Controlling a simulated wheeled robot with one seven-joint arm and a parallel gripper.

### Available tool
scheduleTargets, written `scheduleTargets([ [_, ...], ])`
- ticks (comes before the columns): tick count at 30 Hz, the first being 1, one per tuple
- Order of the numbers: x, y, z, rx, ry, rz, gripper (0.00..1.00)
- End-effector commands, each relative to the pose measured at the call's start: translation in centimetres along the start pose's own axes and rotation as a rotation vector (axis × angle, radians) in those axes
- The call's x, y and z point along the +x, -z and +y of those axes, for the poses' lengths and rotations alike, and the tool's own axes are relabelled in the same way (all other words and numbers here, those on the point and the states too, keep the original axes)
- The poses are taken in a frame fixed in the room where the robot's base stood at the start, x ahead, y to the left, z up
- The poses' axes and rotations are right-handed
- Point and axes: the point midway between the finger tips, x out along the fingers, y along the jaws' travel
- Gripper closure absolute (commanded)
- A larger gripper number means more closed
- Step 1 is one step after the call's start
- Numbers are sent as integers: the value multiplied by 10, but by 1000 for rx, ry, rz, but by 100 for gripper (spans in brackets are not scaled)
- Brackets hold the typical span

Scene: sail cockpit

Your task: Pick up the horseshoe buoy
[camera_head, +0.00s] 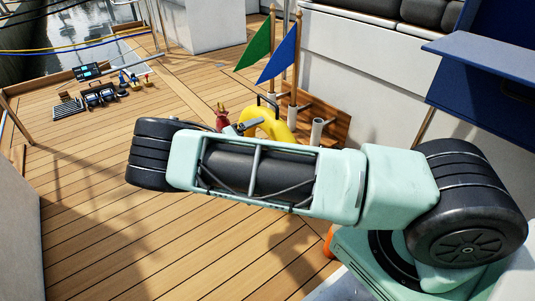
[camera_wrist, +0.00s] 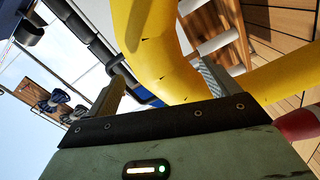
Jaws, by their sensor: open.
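The yellow horseshoe buoy (camera_head: 268,124) is by the flag holders in the head view, its lower part hidden behind my arm. In the wrist view the buoy (camera_wrist: 150,40) is very close and fills the upper middle, with another yellow stretch (camera_wrist: 285,82) at right. My gripper (camera_wrist: 160,78) is open, with one finger left of the yellow tube and one right of it. The tube shows between the fingers; I cannot tell whether they touch it. In the head view my arm hides most of the gripper.
A green flag (camera_head: 256,47) and a blue flag (camera_head: 279,59) stand on poles behind the buoy. A small red object (camera_head: 222,118) is left of it. Dark gear (camera_head: 98,93) lies at far left. Open wooden deck (camera_head: 85,185) spreads at left.

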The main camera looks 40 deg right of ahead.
Motion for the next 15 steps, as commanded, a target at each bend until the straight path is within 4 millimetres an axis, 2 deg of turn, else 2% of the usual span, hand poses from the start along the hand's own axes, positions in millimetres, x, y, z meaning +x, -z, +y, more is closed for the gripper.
scheduleTargets([
  [9,41,2,-2,0,-2,-3,12],
  [15,49,3,1,0,-1,-1,12],
])
